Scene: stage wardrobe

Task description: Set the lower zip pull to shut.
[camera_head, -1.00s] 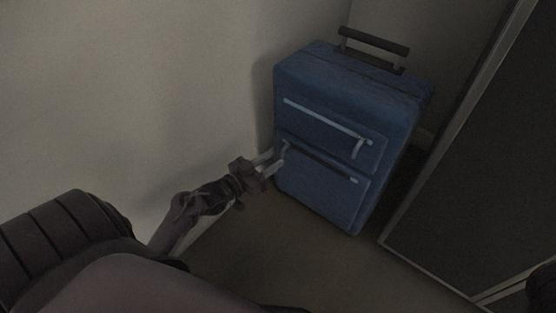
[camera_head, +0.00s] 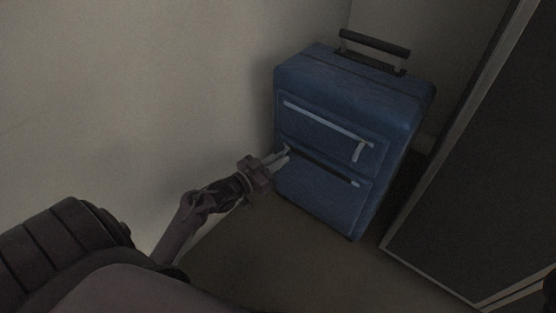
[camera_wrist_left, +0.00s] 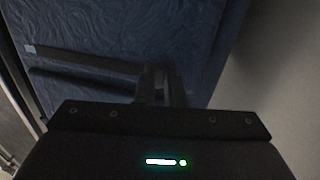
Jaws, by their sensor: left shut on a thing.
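A blue suitcase (camera_head: 320,205) stands upright against the pale wall. Its lower zip (camera_head: 322,167) slants across the front as a dark gap, with a short light piece at its right end. The lower zip pull (camera_head: 287,148) is at the left end of this zip, mostly hidden by my fingers. My left gripper (camera_head: 283,156) is shut on it at the suitcase's left edge. In the left wrist view the gripper (camera_wrist_left: 161,86) is in front of the blue fabric, and the pull cannot be made out.
The upper zip (camera_head: 320,120) is a light strip, with its pull (camera_head: 360,151) hanging at the right end. A black handle (camera_head: 374,43) rises from the suitcase top. A dark framed panel (camera_head: 480,165) stands close on the right. Brown floor (camera_head: 300,260) in front is clear.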

